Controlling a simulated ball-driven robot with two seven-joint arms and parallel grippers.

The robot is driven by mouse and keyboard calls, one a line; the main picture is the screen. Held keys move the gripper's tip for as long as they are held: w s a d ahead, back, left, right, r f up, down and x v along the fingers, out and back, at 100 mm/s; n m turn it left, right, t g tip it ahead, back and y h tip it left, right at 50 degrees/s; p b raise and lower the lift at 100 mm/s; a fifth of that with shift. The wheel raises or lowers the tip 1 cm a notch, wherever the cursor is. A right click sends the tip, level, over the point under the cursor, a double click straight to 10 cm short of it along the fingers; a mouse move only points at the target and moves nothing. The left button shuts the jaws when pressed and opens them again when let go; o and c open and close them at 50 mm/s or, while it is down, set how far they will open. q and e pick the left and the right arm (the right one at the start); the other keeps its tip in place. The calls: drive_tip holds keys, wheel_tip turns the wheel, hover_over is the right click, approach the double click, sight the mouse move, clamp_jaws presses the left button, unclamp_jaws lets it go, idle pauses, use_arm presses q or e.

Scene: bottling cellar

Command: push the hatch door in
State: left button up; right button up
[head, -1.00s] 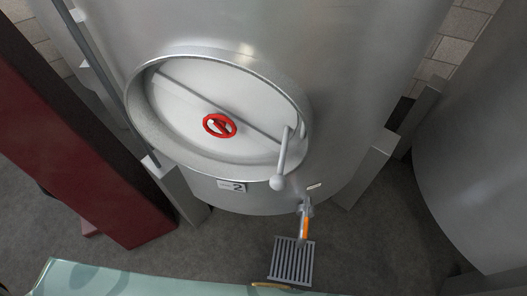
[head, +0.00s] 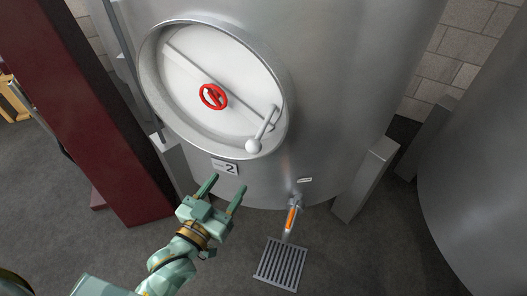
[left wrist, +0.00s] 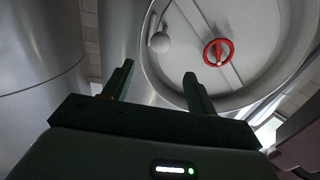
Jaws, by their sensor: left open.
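The hatch door (head: 190,62) is a pale round plate inside a metal ring on the front of a steel tank. It carries a red handwheel (head: 213,97), a crossbar and a lever with a ball knob (head: 253,146). My left gripper (head: 226,184) is open and empty, below the hatch near the number 2 plate, apart from the door. In the left wrist view the door (left wrist: 262,60) and red wheel (left wrist: 217,52) show beyond the open fingers (left wrist: 158,85). Whether the door sits flush in its ring I cannot tell. My right gripper is not in view.
The tank (head: 340,60) has a tap with an orange handle (head: 291,217) low on its front, above a floor grate (head: 281,264). A dark red post (head: 85,110) stands at the left. Another tank (head: 480,170) stands at the right.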

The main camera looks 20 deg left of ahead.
use_arm(q)
approach(256, 140)
drive_tip(key=w+b, duration=0.1)
drive_tip(key=w, duration=0.2)
drive_tip(key=w+d+f+b, duration=0.1)
drive_tip(key=w, duration=0.3)
drive_tip(key=w+f+b, duration=0.1)
drive_tip(key=w, duration=0.2)
drive_tip(key=shift+w+d, duration=0.2)
drive_tip(key=shift+d, duration=0.2)
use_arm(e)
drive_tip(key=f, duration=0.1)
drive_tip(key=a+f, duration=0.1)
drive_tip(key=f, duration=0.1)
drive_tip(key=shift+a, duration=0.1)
use_arm(q)
drive_tip(key=c, duration=1.2)
drive_tip(key=shift+a, duration=0.1)
clamp_jaws()
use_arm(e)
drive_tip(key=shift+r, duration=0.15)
